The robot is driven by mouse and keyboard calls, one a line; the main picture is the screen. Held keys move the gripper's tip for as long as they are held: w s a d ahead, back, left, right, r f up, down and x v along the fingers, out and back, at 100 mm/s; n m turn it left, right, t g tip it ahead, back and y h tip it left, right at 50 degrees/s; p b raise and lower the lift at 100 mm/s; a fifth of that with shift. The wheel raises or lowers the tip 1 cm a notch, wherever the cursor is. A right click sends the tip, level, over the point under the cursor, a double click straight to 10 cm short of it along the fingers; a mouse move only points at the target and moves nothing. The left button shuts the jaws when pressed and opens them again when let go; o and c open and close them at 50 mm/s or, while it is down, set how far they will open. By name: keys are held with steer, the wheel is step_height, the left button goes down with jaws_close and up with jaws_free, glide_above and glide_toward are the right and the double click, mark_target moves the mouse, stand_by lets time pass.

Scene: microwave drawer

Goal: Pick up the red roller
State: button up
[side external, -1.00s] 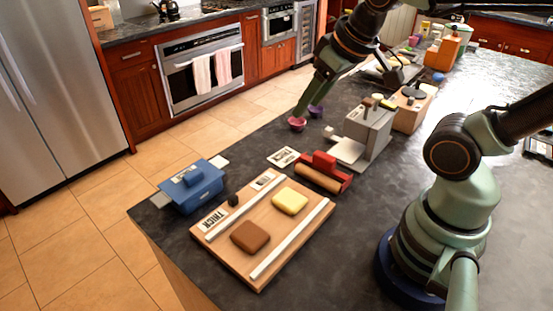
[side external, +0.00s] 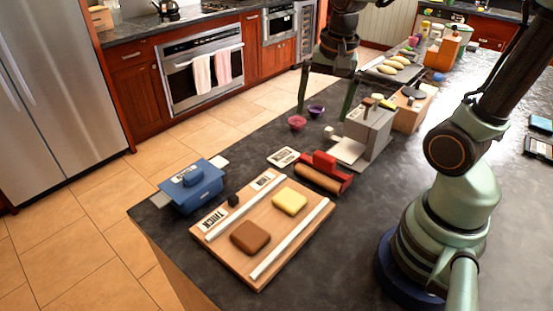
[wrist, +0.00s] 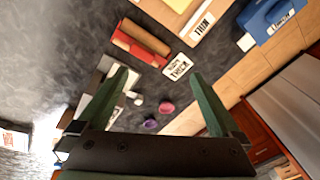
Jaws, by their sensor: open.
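The red roller (side external: 326,162) lies on the dark counter, a red body alongside a tan wooden cylinder, just behind the wooden board. It also shows in the wrist view (wrist: 137,43), at the upper left and beyond my fingertips. My gripper (side external: 325,112) hangs above the counter near the small bowls, with its fingers pointing down and spread apart. In the wrist view my gripper (wrist: 160,76) is open and nothing is between its fingers. The roller is apart from it.
A wooden board (side external: 277,232) with white rails holds a brown block and a yellow block. A blue box (side external: 194,190) stands left of it. A grey press (side external: 368,132) stands right of the roller. A pink bowl (side external: 297,123) and a purple bowl (side external: 316,111) sit near the counter edge.

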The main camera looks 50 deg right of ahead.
steer(key=d+f+m+g, duration=0.2)
steer(key=d+f+m, duration=0.1)
steer(key=m, duration=0.3)
glide_above(324, 155)
steer(key=f, duration=0.6)
steer(key=shift+s+a+f, duration=0.25)
steer(key=shift+a+f, duration=0.05)
steer(key=shift+w+d+f, duration=0.1)
steer(key=shift+d+f, duration=0.05)
steer(key=shift+f, duration=1.25)
steer(key=shift+w+d+f, duration=0.1)
steer(key=shift+d+f, duration=0.05)
steer(key=shift+f, duration=1.2)
steer(key=c, duration=1.3)
steer(key=shift+r, duration=0.1)
